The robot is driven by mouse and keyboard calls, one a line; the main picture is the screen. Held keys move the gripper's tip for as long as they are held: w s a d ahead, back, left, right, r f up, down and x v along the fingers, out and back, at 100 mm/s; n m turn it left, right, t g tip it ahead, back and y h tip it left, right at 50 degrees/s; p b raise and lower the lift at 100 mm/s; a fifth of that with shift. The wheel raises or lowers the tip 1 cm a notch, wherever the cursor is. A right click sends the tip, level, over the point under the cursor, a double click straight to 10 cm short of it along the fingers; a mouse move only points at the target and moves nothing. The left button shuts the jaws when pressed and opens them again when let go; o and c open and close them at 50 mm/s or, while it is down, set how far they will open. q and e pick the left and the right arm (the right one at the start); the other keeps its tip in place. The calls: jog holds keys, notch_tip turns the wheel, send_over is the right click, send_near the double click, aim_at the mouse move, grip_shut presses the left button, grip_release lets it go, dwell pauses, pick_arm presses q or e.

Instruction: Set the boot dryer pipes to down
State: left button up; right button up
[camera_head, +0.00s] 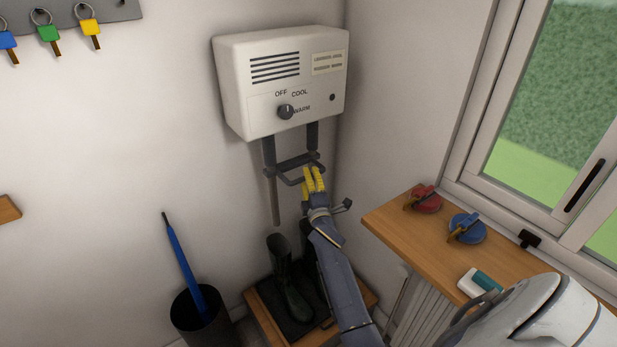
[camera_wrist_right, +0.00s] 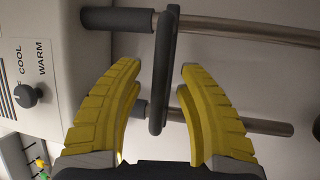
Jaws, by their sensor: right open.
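The white boot dryer (camera_head: 290,80) hangs on the wall, with its dial (camera_head: 286,111) on the front. Two pipes (camera_head: 275,212) with dark upper sleeves come out of its underside and hang downward; the right one is partly hidden by my gripper. A dark handle bar (camera_head: 291,181) joins them in front. My right gripper (camera_head: 314,180) is open at the bar's right part. In the right wrist view the dark bar (camera_wrist_right: 166,45) shows between the open yellow fingers (camera_wrist_right: 157,70), without clear contact. The pipes (camera_wrist_right: 255,32) run sideways there. My left gripper is out of view.
Dark boots (camera_head: 288,285) stand below on a wooden bench (camera_head: 259,310). A bin (camera_head: 197,320) with a blue umbrella (camera_head: 184,255) is at the left. A wooden sill (camera_head: 395,216) holding red and blue round items juts out at the right, near my arm.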

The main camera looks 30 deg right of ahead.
jog(key=shift+w+d+r, duration=0.1)
jog(key=shift+w+d, duration=0.1)
jog(key=shift+w, duration=0.35)
grip_shut()
